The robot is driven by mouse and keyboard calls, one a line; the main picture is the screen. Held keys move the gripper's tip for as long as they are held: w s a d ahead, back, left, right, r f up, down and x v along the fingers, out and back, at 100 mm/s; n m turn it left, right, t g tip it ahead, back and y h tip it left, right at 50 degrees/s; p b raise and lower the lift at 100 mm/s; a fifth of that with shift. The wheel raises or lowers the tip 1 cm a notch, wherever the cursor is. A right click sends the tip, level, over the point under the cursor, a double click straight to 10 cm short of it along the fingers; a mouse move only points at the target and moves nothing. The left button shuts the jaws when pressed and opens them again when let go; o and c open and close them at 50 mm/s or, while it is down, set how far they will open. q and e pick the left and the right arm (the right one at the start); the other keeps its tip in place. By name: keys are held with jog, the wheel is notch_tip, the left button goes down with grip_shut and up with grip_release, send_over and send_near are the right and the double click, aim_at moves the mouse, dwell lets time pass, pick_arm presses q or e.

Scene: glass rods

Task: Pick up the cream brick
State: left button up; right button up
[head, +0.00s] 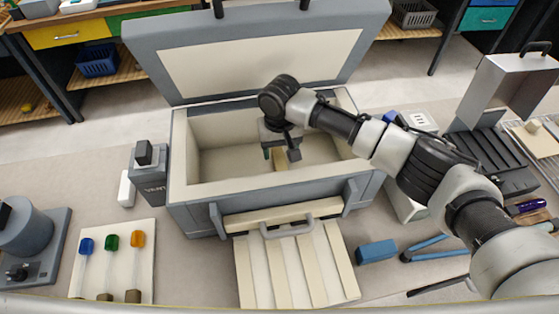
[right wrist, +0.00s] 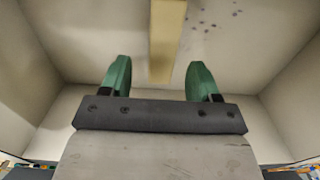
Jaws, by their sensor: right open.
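The cream brick (head: 280,164) lies on the floor of the open kiln-like box (head: 205,187), partly hidden by my right gripper (head: 280,152). In the right wrist view the brick (right wrist: 166,38) is a long pale bar running up the picture. My right gripper (right wrist: 160,66) is open, with its green fingertips on either side of the brick's near end. There is a gap on both sides. I cannot tell how far the fingertips are above the brick. My left gripper is not in view.
The box walls enclose my right gripper, and its raised lid (head: 262,58) stands behind. A slatted panel (head: 297,268) lies in front. A tray with coloured glass rods (head: 112,275) is at left, a blue block (head: 376,251) at right.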

jog(key=shift+a+f, duration=0.2)
jog(key=shift+f, duration=1.15)
jog(key=c, duration=1.1)
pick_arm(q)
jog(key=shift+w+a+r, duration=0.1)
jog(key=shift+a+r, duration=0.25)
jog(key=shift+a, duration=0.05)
pick_arm(e)
jog(key=shift+w, duration=0.1)
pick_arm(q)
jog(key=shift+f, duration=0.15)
pick_arm(e)
jog(key=shift+r, duration=0.15)
